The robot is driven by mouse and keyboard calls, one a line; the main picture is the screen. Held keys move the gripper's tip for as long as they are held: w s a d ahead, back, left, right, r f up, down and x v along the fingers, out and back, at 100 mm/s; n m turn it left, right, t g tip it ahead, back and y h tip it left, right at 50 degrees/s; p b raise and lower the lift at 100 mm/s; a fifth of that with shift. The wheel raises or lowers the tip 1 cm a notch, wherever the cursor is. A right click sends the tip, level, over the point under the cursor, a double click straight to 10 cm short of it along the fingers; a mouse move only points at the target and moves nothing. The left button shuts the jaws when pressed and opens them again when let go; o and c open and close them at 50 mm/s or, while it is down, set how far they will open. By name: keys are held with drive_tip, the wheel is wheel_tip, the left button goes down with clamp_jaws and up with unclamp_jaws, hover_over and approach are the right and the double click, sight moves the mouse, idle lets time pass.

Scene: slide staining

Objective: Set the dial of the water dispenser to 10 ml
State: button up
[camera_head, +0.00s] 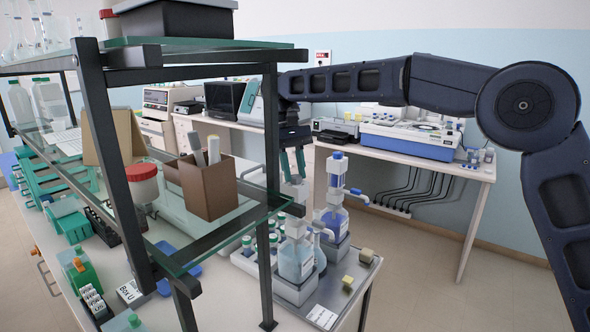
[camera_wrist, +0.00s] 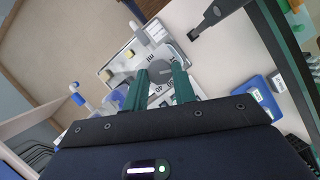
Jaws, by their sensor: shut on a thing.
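In the wrist view, my gripper (camera_wrist: 162,76) has its teal fingers on either side of a round grey dial (camera_wrist: 159,68) and is shut on it. Part of a pale scale with dark numerals shows around the dial; the fingers cover some of it, and I cannot tell the set value. In the head view, my gripper (camera_head: 292,163) points down over the bottle dispensers. One dispenser has a clear bottle with pale liquid (camera_head: 296,261) and a pale top. Another (camera_head: 335,221), behind it, has a blue cap and blue liquid. The dial is not clear in the head view.
A glass shelf with a dark frame (camera_head: 100,150) stands close left of my gripper. Two yellowish blocks (camera_head: 347,282) (camera_head: 366,255) and a printed card (camera_head: 322,316) lie on the tray by the dispensers. A blue tray (camera_head: 183,272) lies left. Open floor is at right.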

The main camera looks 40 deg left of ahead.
drive_tip(key=n+t, duration=0.1)
drive_tip(key=n, duration=0.4)
drive_tip(key=shift+s+t, duration=0.2)
drive_tip(key=shift+t, duration=0.2)
drive_tip(key=shift+n, duration=0.3)
drive_tip(key=o, duration=1)
